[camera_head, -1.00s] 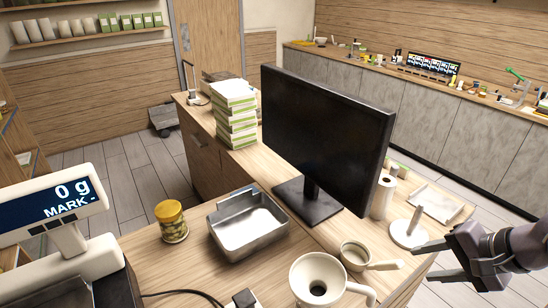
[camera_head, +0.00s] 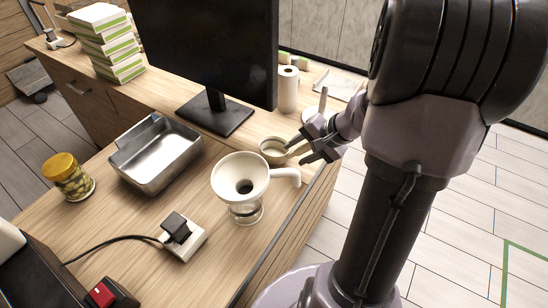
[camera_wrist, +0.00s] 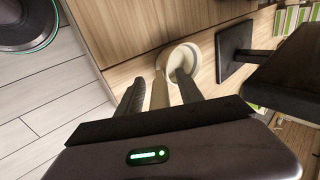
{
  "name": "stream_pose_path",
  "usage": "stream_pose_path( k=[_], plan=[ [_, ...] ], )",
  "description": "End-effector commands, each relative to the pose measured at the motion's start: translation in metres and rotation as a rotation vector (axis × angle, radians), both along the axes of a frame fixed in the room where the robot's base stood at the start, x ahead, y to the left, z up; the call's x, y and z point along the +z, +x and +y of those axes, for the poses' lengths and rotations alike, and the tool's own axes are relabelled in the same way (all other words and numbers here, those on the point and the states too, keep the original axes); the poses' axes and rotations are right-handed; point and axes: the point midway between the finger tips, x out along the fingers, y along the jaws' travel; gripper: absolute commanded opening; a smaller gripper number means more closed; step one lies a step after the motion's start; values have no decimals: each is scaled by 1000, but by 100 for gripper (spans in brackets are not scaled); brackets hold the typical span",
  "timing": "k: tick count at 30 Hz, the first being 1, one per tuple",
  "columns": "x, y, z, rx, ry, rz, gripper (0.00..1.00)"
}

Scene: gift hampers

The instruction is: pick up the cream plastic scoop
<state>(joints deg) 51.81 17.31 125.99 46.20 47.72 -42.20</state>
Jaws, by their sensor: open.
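The cream plastic scoop (camera_head: 272,153) rests on the wooden counter between the white funnel and the monitor stand, with its handle towards the counter's right edge. My gripper (camera_head: 300,151) is open at the handle side of the scoop. In the wrist view, the scoop's round bowl (camera_wrist: 175,55) lies just beyond the fingertips, and its handle points back between the two open fingers of my gripper (camera_wrist: 160,85). I cannot tell whether the fingers touch the handle. In the head view, my fingers partly hide the handle.
A white funnel (camera_head: 240,180) on a glass jar stands close in front of the scoop. The black monitor (camera_head: 210,45) and a paper roll (camera_head: 288,90) stand behind. A metal tray (camera_head: 157,155), a pickle jar (camera_head: 68,177) and a power socket (camera_head: 184,237) are to the left.

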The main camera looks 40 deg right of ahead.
Motion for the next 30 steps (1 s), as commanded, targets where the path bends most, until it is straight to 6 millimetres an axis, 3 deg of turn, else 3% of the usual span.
stream_pose_path(
  k=[5, 12, 30],
  plan=[
    [1, 0, 0, -1, -1, 0, 44],
    [1, 0, 0, 0, 0, 0, 0],
    [1, 0, 0, -1, -1, 0, 0]
  ],
)
